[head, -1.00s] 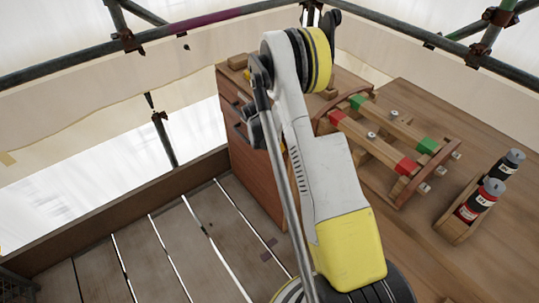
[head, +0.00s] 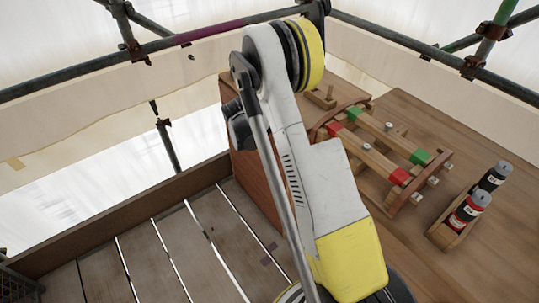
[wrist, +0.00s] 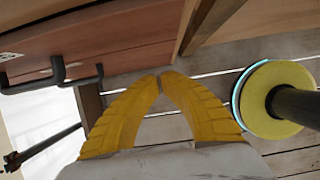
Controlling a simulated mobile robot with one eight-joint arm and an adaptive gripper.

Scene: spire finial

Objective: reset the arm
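My arm, white with yellow covers, stands raised across the middle of the head view, bent at a dark and yellow joint near the top. My gripper (wrist: 160,82) shows in the wrist view as two yellow fingers. Their tips meet, with nothing seen between them. It hangs over the plank floor (wrist: 205,90), beside a red-brown drawer front (wrist: 100,50) with dark handles. In the head view the fingers are hidden or too small to make out.
The wooden workbench (head: 480,125) holds a rack (head: 375,160) with red and green blocks and a small wooden caddy (head: 446,236) with dark bottles (head: 470,206). Scaffold tubes (head: 210,33) and pale sheeting enclose the place. The plank floor at left is clear.

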